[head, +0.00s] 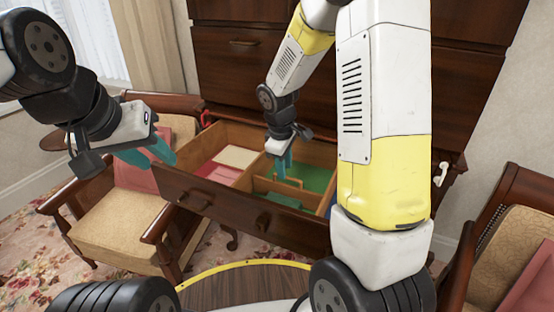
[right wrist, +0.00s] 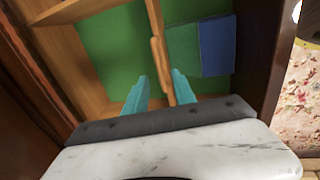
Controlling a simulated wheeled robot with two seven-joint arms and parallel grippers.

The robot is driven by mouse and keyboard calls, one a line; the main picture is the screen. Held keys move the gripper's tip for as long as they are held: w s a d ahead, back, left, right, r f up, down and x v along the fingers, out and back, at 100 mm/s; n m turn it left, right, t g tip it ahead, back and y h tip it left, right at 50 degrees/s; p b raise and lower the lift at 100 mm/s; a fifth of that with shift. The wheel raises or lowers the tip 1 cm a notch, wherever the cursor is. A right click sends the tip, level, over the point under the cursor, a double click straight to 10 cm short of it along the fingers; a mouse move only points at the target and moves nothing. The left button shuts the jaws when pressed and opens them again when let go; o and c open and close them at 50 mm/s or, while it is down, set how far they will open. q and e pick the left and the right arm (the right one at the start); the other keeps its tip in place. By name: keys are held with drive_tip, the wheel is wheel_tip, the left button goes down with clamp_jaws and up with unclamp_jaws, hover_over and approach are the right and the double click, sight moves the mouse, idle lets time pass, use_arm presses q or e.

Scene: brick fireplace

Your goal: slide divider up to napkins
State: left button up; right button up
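An open wooden drawer (head: 225,206) holds a thin wooden divider (head: 277,187) with a raised tab. In the right wrist view the divider (right wrist: 155,22) stands on the green drawer floor. My left gripper (head: 160,155) is open and empty, above the drawer's left front corner.
Red (head: 217,173) and cream (head: 235,156) folded cloths lie in the drawer's left section, behind a fixed wooden partition. An armchair (head: 115,215) stands at the left, another (head: 515,240) at the right. A dark dresser (head: 240,70) rises behind the drawer.

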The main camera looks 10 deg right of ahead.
drive_tip(key=r, duration=0.3)
drive_tip(key=s+r, duration=0.1)
drive_tip(key=r, duration=0.1)
drive_tip(key=shift+a+r, duration=0.25)
drive_tip(key=shift+a, duration=0.1)
drive_tip(key=shift+r, duration=0.1)
drive_tip(key=s+r+m+t+y, duration=0.1)
drive_tip(key=s+r+m, duration=0.4)
drive_tip(key=s, duration=0.5)
drive_tip(key=s+d+r+m+t+y, duration=0.1)
drive_tip(key=s+r+m+t+y, duration=0.1)
drive_tip(key=s+r+m, duration=0.3)
drive_tip(key=s+r+t, duration=0.1)
drive_tip(key=s+r, duration=0.3)
drive_tip(key=r, duration=0.1)
drive_tip(key=shift+s+d+m, duration=0.3)
drive_tip(key=shift+s, duration=0.1)
